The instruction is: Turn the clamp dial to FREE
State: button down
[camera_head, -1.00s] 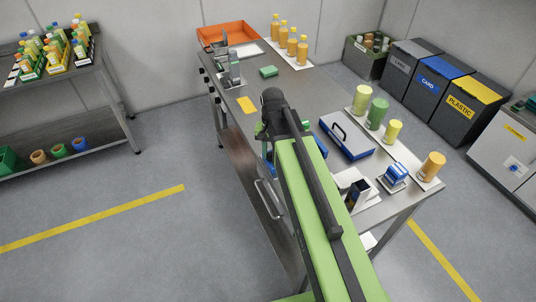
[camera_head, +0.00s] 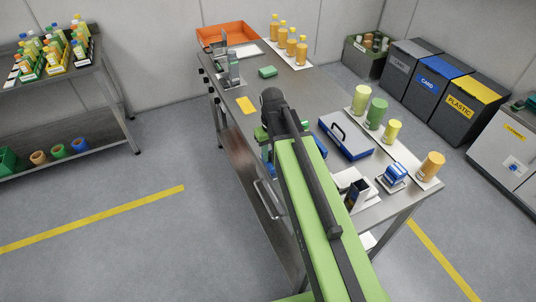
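Several small dark knobs (camera_head: 208,85) sit along the left edge of the steel bench, beside the grey filler machine (camera_head: 232,72). Their labels and pointers are too small to read, so I cannot tell which is the clamp dial or its setting. My green and black arm reaches over the bench from the lower right. My gripper is at the arm's far end, nearer the camera than the knobs and apart from them. The arm hides most of it; only small green parts show at its sides, and its fingers cannot be made out.
Bins (camera_head: 437,75) stand to the right. The floor left of the bench is clear up to a shelf (camera_head: 62,105).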

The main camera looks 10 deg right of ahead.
aim_at(271, 155)
jog(key=shift+w, duration=0.1)
dwell(0.3)
jog(key=c, duration=1)
grip_release()
notch_tip(271, 155, up, 17)
jog(key=p, duration=1.7)
jog(key=shift+r, duration=0.2)
